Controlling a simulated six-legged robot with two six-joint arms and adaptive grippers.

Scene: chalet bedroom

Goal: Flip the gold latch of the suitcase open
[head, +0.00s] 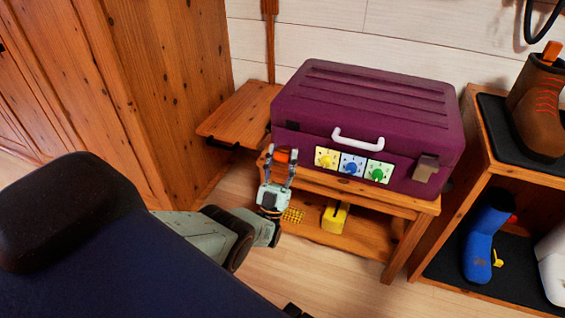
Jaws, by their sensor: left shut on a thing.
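The purple suitcase (365,100) lies flat and closed on a wooden bench, with a pale handle (357,140) on its front. A brownish-gold latch (426,168) sits at the right end of the front. Under the handle are three square dials: yellow (326,158), blue (352,165) and green (379,171). My left gripper (281,160) is in front of the suitcase's lower left corner, well left of the latch. It points up and is shut on a small orange-red thing (282,155). My right gripper is not in view.
The wooden bench (408,204) has a lower shelf with a yellow object (335,217) and a small yellow grid (293,215). A rack at right holds a brown boot (540,105) and a blue boot (484,237). A wooden cabinet (165,80) stands at left.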

